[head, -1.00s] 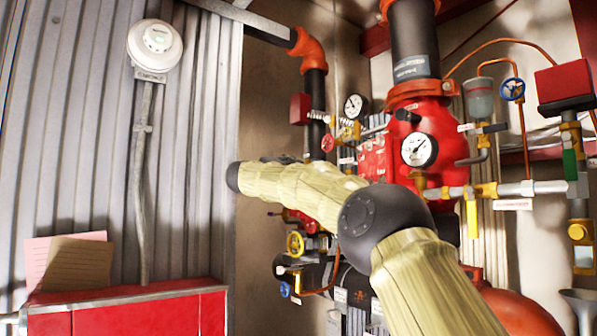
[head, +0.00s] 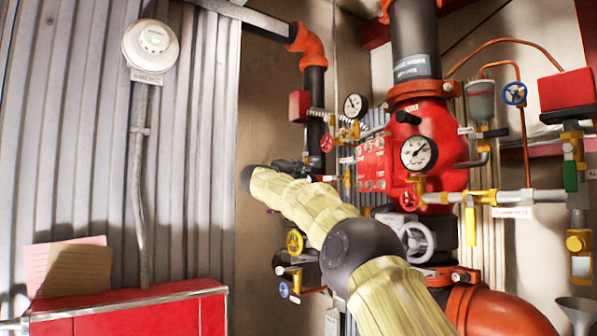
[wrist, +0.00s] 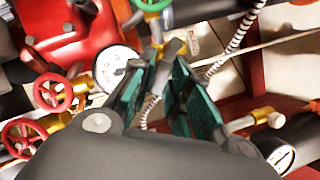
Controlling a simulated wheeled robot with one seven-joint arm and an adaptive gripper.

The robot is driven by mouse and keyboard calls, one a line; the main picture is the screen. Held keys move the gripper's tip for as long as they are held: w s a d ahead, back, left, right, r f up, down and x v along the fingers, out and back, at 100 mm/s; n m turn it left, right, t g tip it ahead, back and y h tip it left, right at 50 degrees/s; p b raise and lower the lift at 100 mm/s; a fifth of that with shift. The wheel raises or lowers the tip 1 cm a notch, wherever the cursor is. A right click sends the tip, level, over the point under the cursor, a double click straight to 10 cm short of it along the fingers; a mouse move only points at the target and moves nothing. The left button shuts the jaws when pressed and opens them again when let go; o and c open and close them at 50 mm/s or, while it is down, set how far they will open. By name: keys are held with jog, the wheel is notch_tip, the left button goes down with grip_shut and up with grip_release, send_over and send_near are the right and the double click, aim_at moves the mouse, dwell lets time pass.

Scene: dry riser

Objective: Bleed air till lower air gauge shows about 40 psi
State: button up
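A larger white gauge (head: 418,153) is on the red valve body (head: 436,130), its needle pointing up and right. A smaller gauge (head: 355,106) sits higher and to the left. Their numbers are too small to read, and I cannot tell which one is the lower air gauge. In the wrist view, one gauge (wrist: 112,68) is partly behind my left finger and another (wrist: 277,153) is at the lower right. My gripper (wrist: 170,62) is open, with a gap between its teal pads. A green handwheel (wrist: 152,5) and a brass fitting (wrist: 174,47) are just beyond the fingertips. In the head view my arm partly hides the pipework.
Red handwheels (wrist: 52,92) lie left of my fingers in the wrist view. A red cabinet (head: 150,312) stands at the lower left by the corrugated wall (head: 65,130).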

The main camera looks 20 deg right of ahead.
jog(key=shift+s+r, duration=0.15)
jog(key=shift+s, duration=0.1)
grip_shut()
jog(key=n+y+p, duration=0.1)
jog(key=n+p, duration=0.1)
jog(key=p, duration=0.1)
jog(key=r+n+p, duration=0.1)
jog(key=n+p, duration=0.1)
jog(key=p, duration=0.2)
jog(key=r+n+y+p, duration=0.1)
jog(key=n+p, duration=0.1)
jog(key=p, duration=0.1)
jog(key=shift+s+g+y+p, duration=0.25)
jog(key=shift+g+y+p, duration=0.05)
jog(key=shift+p, duration=0.05)
jog(key=shift+n+p, duration=0.35)
jog(key=shift+n, duration=0.05)
jog(key=shift+o, duration=2)
grip_release()
jog(key=shift+o, duration=1.2)
jog(key=shift+r, duration=0.1)
